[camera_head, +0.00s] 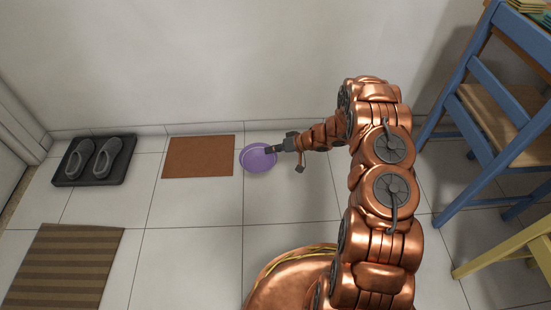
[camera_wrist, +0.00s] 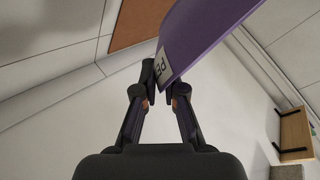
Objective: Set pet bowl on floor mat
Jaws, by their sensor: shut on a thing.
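The purple pet bowl (camera_head: 256,158) is in my gripper, just right of the brown floor mat (camera_head: 198,156) in the head view. My gripper (camera_head: 270,150) is shut on the bowl's near right rim. In the wrist view the bowl (camera_wrist: 206,32) shows its purple side and part of a white label with letters, between my gripper's fingertips (camera_wrist: 166,76). The mat (camera_wrist: 138,22) shows behind the bowl there, as an orange-brown patch. The bowl looks tilted in the wrist view. I cannot tell how high it is above the floor.
A dark tray with grey shoes (camera_head: 94,160) lies left of the mat. A striped brown rug (camera_head: 64,266) lies at the lower left. A blue chair (camera_head: 480,120) and a yellow piece of furniture (camera_head: 510,250) stand at the right. The wall runs behind the mat.

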